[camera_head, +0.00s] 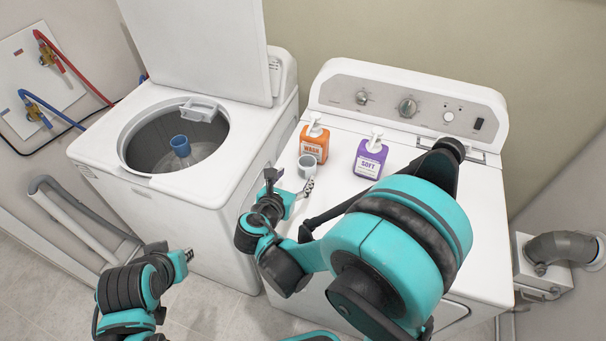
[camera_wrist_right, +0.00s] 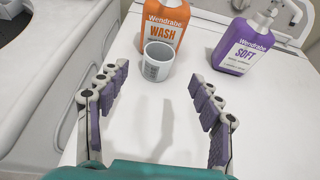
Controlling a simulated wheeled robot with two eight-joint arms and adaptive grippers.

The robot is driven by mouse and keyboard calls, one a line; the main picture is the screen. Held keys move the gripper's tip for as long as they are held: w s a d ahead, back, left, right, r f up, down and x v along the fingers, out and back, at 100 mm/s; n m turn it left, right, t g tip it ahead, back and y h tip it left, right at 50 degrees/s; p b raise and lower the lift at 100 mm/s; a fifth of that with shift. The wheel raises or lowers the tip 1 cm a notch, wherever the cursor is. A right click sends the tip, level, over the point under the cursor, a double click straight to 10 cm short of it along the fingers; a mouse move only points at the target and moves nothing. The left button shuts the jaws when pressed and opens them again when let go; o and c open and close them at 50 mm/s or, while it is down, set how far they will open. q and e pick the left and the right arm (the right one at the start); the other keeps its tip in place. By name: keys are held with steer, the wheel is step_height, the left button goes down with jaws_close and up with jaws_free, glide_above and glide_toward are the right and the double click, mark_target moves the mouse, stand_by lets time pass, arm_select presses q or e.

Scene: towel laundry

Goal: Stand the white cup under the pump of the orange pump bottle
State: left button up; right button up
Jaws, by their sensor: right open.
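The white cup (camera_head: 306,167) stands upright on the white machine top, close in front of the orange pump bottle (camera_head: 314,147) marked WASH. In the right wrist view the cup (camera_wrist_right: 158,62) overlaps the lower front of the orange bottle (camera_wrist_right: 163,27); whether they touch is unclear. The bottle's white pump (camera_head: 315,124) shows only in the head view; I cannot tell whether its spout is right above the cup. My right gripper (camera_head: 289,186) is open and empty, its fingers (camera_wrist_right: 159,95) spread on the near side of the cup. My left gripper (camera_head: 186,254) is low at left, away from the cup.
A purple SOFT pump bottle (camera_head: 370,158) stands right of the orange one. The dryer's control panel (camera_head: 409,104) rises behind them. The open washer (camera_head: 90,150) with its raised lid stands at left.

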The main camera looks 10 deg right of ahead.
steer(key=s+d+r+m+g+y, duration=0.1)
steer(key=s+d+m+g+y, duration=0.1)
steer(key=s+m, duration=0.6)
steer(key=s+d+r+m+g+y, duration=0.1)
steer(key=s+d+m+y, duration=0.3)
steer(key=m, duration=1.7)
steer(key=s+g+y, duration=0.1)
steer(key=s, duration=0.3)
steer(key=shift+s+d+r, duration=0.15)
steer(key=shift+s+r, duration=0.25)
